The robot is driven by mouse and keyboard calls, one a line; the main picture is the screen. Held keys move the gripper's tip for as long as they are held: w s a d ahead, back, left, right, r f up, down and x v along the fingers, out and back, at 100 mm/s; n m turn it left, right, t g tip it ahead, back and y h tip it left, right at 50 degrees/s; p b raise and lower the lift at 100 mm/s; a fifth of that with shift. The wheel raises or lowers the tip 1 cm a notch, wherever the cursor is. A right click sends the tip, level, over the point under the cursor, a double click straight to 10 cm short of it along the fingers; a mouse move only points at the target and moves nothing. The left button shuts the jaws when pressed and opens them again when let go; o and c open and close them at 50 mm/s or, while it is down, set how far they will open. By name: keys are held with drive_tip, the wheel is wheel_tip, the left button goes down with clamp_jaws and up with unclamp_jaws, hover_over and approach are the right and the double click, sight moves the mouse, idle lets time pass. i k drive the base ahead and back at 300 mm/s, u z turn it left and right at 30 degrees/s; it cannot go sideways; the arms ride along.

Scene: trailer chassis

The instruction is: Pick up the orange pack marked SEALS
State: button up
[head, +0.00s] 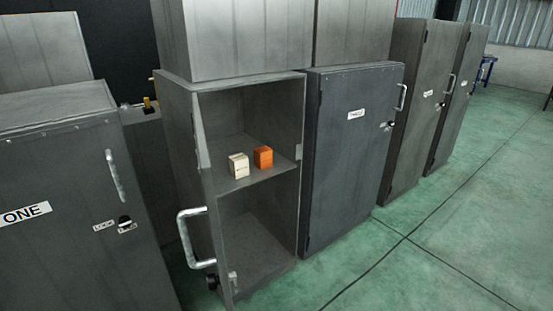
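An orange pack (263,157) stands upright on the middle shelf (262,180) of an open grey cabinet (299,105). Its marking is too small to read. A cream pack (239,166) stands on the same shelf, just left of the orange one and a little nearer the front edge. The two look close together; I cannot tell if they touch. My gripper is not in view.
The open cabinet's door (206,215) swings toward me on the left, with a large bar handle (190,240). The lower compartment (255,245) looks empty. Closed cabinets stand at right (350,160) and left, one marked ONE (60,150). Green floor (450,240) is clear at right.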

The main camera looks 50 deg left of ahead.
sight(264, 156)
drive_tip(key=i, duration=1.35)
drive_tip(key=u, duration=2.45)
drive_tip(key=i, duration=0.5)
drive_tip(key=z, duration=0.05)
drive_tip(key=k, duration=0.2)
drive_tip(key=z, duration=0.5)
drive_tip(key=i, duration=1.45)
drive_tip(key=u, duration=0.15)
